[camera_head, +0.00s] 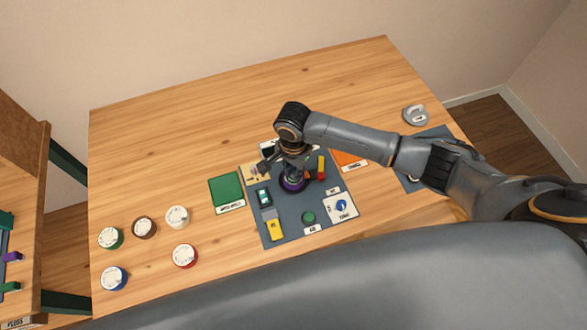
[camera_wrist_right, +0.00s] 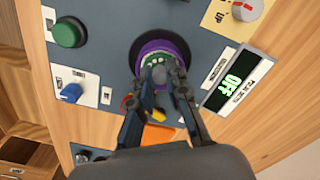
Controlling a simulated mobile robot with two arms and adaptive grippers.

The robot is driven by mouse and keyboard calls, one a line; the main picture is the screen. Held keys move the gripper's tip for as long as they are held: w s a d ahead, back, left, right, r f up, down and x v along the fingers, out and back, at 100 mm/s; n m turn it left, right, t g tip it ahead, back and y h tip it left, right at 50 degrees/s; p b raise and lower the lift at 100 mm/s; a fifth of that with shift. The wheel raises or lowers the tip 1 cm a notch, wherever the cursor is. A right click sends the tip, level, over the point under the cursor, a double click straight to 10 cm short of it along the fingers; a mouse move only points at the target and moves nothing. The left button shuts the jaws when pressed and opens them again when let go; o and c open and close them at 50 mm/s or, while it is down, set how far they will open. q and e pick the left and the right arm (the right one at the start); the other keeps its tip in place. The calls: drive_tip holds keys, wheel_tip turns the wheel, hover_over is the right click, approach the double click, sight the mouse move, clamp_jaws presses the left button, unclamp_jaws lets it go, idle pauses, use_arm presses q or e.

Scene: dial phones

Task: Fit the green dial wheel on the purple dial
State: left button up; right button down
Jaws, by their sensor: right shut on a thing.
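The purple dial (camera_head: 287,188) is a purple ring on a dark round base, set in the grey-blue panel. In the right wrist view the purple dial (camera_wrist_right: 171,40) shows its ring just beyond my fingertips. My right gripper (camera_head: 293,177) points down over it, and its fingers also show in the right wrist view (camera_wrist_right: 166,78). My left gripper is not in view.
On the panel (camera_head: 283,222) are a green button (camera_wrist_right: 68,34), a blue knob (camera_wrist_right: 72,92) and a display reading OFF (camera_wrist_right: 231,81). Several white-topped round pieces stand at left, one green-rimmed (camera_head: 110,238). A grey round object (camera_head: 415,115) lies at right. The table's back is clear.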

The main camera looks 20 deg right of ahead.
drive_tip(key=c, duration=1.3)
unclamp_jaws()
wheel_tip(320, 180, up, 12)
drive_tip(key=shift+r+b, duration=0.2)
drive_tip(key=shift+b, duration=0.4)
drive_tip(key=shift+s+f, duration=0.1)
